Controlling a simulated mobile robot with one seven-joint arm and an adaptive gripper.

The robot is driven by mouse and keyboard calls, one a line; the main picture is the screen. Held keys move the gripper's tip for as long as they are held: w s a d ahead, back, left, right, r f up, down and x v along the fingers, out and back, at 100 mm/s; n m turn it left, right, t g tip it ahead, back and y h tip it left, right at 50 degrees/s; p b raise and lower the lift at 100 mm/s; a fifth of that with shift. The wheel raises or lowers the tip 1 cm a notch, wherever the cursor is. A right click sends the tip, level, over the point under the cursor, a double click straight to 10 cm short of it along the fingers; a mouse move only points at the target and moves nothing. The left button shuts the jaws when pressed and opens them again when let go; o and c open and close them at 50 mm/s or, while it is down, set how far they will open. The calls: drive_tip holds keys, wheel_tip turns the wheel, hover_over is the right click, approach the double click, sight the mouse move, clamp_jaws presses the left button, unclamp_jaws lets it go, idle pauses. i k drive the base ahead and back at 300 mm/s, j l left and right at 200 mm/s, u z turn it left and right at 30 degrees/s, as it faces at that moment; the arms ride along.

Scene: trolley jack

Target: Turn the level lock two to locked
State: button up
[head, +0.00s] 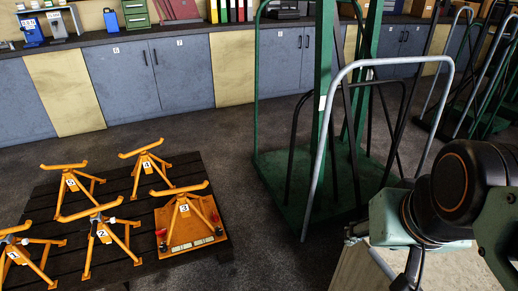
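I cannot make out any part labelled as level lock two. An orange stand labelled 3 (184,207) stands upright on an orange base plate (185,238) at the right end of a dark slatted pallet. Small dark and red fittings sit on and around this plate, too small to read as locked or unlocked. An orange stand labelled 2 (102,237) stands to its left and has a light grey fitting near its top. My arm (465,190) is at the right, well away from the stands. I see no gripper fingers.
More orange stands, one labelled 4 (147,168), crowd the dark pallet (208,172). A green trolley (290,195) with a grey tube handle (325,120) stands between the pallet and my arm. Blue-grey cabinets (112,85) line the back. Dark floor is clear before them.

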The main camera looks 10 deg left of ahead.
sight(215, 219)
drive_tip(key=u, duration=1.05)
drive_tip(key=i, duration=0.4)
drive_tip(key=i+j+z, duration=0.15)
drive_tip(key=i+j, duration=0.15)
drive_tip(key=i+j+z, duration=0.1)
drive_tip(key=i+j, duration=0.15)
drive_tip(key=i+j+z, duration=0.15)
drive_tip(key=j, duration=0.35)
drive_tip(key=i+j+z, duration=0.15)
drive_tip(key=i+j, duration=0.2)
drive_tip(key=j+u, duration=0.25)
drive_tip(key=j, duration=0.35)
drive_tip(key=i+z, duration=0.15)
drive_tip(key=k, duration=0.05)
